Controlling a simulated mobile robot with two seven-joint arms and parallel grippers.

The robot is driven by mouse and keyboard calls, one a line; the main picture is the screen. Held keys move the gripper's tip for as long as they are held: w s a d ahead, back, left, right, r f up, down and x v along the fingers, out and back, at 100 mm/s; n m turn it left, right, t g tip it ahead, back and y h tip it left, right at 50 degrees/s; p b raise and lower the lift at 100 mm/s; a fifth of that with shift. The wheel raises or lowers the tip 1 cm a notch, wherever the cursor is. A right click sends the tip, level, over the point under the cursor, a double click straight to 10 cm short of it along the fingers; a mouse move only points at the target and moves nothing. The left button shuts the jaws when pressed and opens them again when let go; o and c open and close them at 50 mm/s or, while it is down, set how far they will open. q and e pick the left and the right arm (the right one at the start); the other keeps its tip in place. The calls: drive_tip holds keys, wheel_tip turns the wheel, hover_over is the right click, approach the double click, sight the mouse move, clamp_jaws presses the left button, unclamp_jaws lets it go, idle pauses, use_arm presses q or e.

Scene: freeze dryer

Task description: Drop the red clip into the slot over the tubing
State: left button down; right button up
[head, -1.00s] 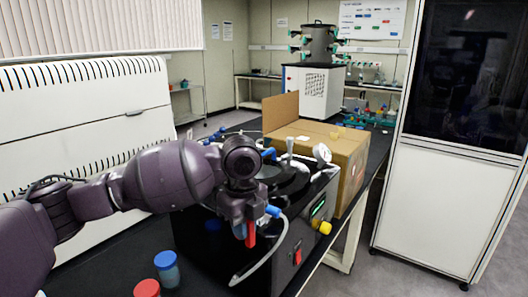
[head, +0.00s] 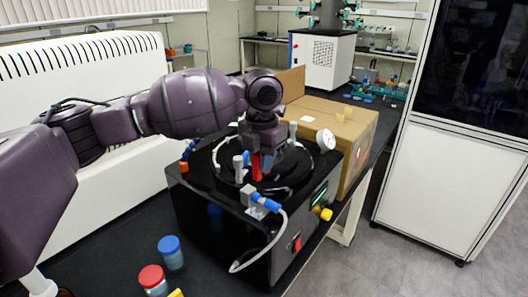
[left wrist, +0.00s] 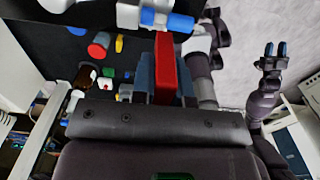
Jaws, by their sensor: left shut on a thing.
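My left gripper (head: 262,166) is shut on the red clip (head: 256,170), above the top of the black machine (head: 215,235). In the left wrist view the red clip (left wrist: 165,65) stands between the grey-blue fingers. The pale tubing (head: 279,236) hangs in a loop from a blue fitting (head: 268,204) on a grey block (head: 249,196) at the machine's near top edge. The clip is behind this block in the head view. I cannot make out the slot. My right gripper (left wrist: 275,50) shows in the left wrist view, empty, with its fingertips apart.
A blue-capped jar (head: 170,252) and a red-capped jar (head: 152,280) stand on the black bench left of the machine. A cardboard box (head: 340,125) stands right behind it. A round white gauge (head: 325,139) and upright fittings rise from the machine's top.

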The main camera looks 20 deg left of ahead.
use_arm(q)
drive_tip(key=shift+f+b, duration=0.35)
drive_tip(key=shift+b, duration=0.25)
wheel_tip(320, 180, down, 2)
drive_tip(key=b, duration=0.2)
drive_tip(key=shift+f+b, duration=0.15)
drive_tip(key=shift+b, duration=0.15)
wheel_tip(320, 180, down, 2)
drive_tip(key=b, duration=0.2)
drive_tip(key=shift+f+b, duration=0.15)
drive_tip(key=shift+b, duration=0.15)
drive_tip(key=shift+p, duration=0.35)
drive_tip(key=shift+f, duration=0.35)
use_arm(e)
drive_tip(key=w+f, duration=0.1)
drive_tip(key=f, duration=0.2)
drive_tip(key=shift+w+a+t, duration=0.15)
drive_tip(key=shift+w+t, duration=0.15)
drive_tip(key=shift+w, duration=0.1)
drive_tip(key=shift+s, duration=0.15)
use_arm(q)
drive_tip(key=shift+f, duration=0.1)
use_arm(e)
drive_tip(key=shift+s+f, duration=0.3)
drive_tip(key=shift+f, duration=0.1)
use_arm(q)
drive_tip(key=shift+f, duration=0.15)
use_arm(e)
drive_tip(key=shift+w+r, duration=0.1)
drive_tip(key=shift+w, duration=0.05)
